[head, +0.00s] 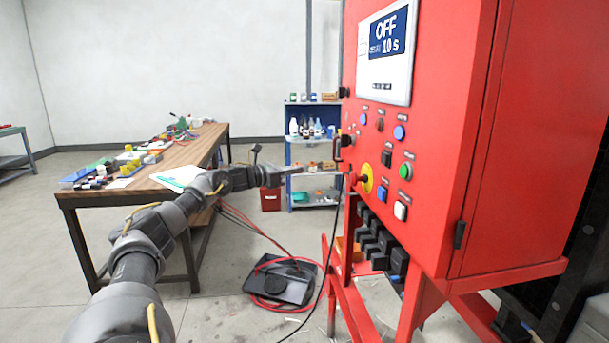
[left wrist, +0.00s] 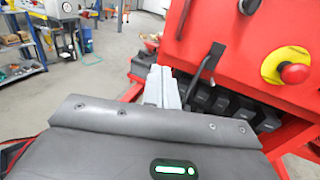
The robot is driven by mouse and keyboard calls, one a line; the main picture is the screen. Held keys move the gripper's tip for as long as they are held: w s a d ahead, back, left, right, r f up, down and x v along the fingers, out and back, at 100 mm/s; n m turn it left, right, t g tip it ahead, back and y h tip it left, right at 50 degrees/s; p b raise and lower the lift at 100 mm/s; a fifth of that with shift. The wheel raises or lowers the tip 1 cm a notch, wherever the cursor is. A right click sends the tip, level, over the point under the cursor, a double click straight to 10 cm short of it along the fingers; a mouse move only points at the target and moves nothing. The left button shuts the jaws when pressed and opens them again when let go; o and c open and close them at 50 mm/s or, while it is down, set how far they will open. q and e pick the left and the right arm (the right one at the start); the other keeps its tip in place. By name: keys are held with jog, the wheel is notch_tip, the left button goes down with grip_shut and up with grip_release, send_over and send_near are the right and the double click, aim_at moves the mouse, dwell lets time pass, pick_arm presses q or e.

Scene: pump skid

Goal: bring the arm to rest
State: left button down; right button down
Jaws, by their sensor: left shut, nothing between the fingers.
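My left arm reaches from the lower left of the head view toward the red control cabinet (head: 440,150). My left gripper (head: 338,174) is shut and empty, its pale fingers pointing at the cabinet's left edge, near a yellow-ringed emergency stop button (head: 367,184). In the left wrist view the closed fingers (left wrist: 159,72) point toward the cabinet's lower part, left of a dark curved handle or lever (left wrist: 203,72). The red stop button (left wrist: 295,73) shows at the right there. I cannot tell whether the fingertips touch anything. My right gripper is not in view.
The cabinet's display (head: 387,45) reads OFF and 10 s. A cluttered wooden table (head: 196,153) stands left, partly behind my arm. A blue shelf (head: 289,152) stands at the back. A black tray (head: 285,283) with red hose lies on the floor. A black cable hangs by the cabinet.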

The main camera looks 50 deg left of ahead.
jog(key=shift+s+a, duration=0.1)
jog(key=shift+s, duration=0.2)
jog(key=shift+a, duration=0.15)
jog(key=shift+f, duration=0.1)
